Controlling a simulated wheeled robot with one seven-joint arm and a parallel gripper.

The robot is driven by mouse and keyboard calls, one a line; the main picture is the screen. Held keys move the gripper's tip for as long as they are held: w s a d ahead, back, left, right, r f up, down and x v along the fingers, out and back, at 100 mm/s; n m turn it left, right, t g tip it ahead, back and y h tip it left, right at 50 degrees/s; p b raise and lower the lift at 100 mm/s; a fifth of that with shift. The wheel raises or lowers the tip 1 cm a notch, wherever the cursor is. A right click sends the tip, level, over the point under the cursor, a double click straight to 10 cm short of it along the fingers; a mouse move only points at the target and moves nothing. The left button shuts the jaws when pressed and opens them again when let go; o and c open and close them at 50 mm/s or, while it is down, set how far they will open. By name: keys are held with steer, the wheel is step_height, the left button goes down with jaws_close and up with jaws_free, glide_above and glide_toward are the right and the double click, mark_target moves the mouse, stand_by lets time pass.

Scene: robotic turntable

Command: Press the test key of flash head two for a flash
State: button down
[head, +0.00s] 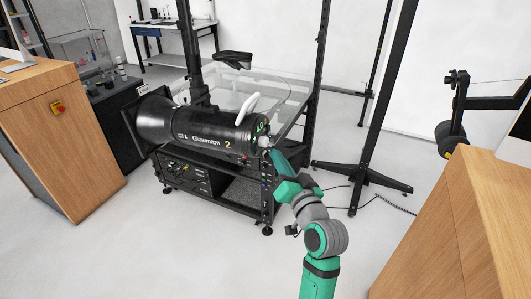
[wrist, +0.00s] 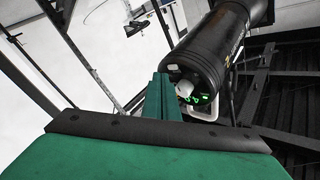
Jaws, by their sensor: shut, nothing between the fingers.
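Flash head two (head: 205,128) is a black cylinder marked "2", mounted on a dark post, with a flared reflector at its left end. Its rear panel (head: 262,130) faces right and shows a green display. In the wrist view the flash head (wrist: 215,50) is at upper right, and its rear panel (wrist: 190,90) shows green digits and a pale round knob. My gripper (head: 270,150) is shut and empty, its tip close to the rear panel. In the wrist view the green fingers (wrist: 163,95) partly cover the panel. I cannot tell whether they touch it or which key is the test key.
A black rack unit (head: 190,178) stands below the flash head. A glass-like turntable platform (head: 290,97) is behind it. A black stand (head: 365,175) is to the right, with cables on the floor. Wooden cabinets stand at left (head: 75,150) and lower right (head: 460,240).

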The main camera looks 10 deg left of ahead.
steer(key=shift+a, duration=0.1)
steer(key=shift+w+a, duration=0.1)
steer(key=shift+a, duration=0.05)
steer(key=shift+a, duration=0.25)
